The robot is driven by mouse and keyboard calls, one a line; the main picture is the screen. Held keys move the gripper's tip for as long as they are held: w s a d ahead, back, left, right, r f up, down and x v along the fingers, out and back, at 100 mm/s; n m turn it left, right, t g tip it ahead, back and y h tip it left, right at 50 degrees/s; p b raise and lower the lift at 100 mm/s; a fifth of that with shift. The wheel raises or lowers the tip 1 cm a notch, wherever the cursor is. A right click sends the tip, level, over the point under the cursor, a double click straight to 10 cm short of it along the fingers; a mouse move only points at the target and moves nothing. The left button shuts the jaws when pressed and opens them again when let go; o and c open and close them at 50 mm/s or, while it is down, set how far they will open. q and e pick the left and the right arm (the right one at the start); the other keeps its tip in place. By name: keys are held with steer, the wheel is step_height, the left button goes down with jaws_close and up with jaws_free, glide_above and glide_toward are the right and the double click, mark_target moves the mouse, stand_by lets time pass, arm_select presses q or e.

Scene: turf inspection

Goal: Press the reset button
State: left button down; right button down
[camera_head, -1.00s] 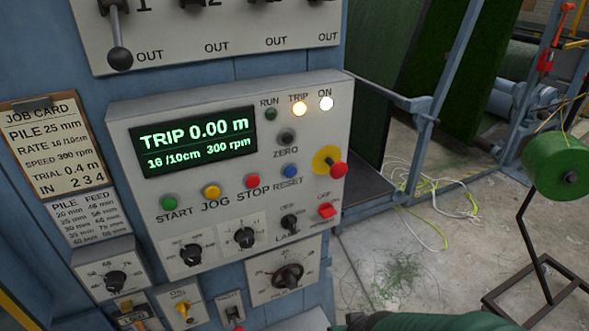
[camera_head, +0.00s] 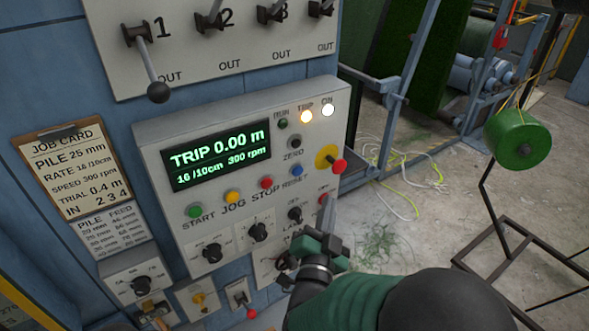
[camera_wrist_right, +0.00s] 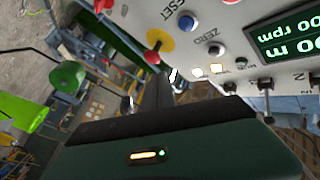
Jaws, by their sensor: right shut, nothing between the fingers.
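The blue reset button (camera_head: 296,171) sits on the grey control panel (camera_head: 150,150), just above the RESET label and right of the red STOP button. It also shows in the wrist view (camera_wrist_right: 186,23) near the top. My right gripper (camera_head: 328,206) is shut and empty, pointing up in front of the panel's lower right part. In the picture it is below and to the right of the reset button, apart from it. It partly covers the lower right switches. The display (camera_head: 215,160) reads TRIP 0.00 m, and the TRIP and ON lamps are lit. My left gripper is out of view.
A red mushroom button on a yellow base (camera_head: 328,158) sticks out right of the reset button. Levers (camera_head: 150,60) hang above the panel. A job card (camera_head: 72,165) hangs left. A green reel (camera_head: 517,137) on a stand and loose cables are to the right.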

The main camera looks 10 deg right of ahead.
mark_target(297, 171)
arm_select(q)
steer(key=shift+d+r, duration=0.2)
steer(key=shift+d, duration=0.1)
arm_select(e)
steer(key=w+a, duration=0.2)
steer(key=w, duration=0.6)
steer(key=shift+w+a, duration=0.2)
steer(key=shift+a, duration=0.2)
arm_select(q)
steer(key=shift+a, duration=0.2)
arm_select(e)
steer(key=shift+a, duration=0.2)
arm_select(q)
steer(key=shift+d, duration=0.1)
arm_select(e)
steer(key=shift+d, duration=0.15)
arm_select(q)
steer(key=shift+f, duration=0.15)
arm_select(e)
steer(key=shift+w, duration=0.1)
stand_by(0.7)
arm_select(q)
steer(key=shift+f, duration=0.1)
arm_select(e)
steer(key=shift+w, duration=0.2)
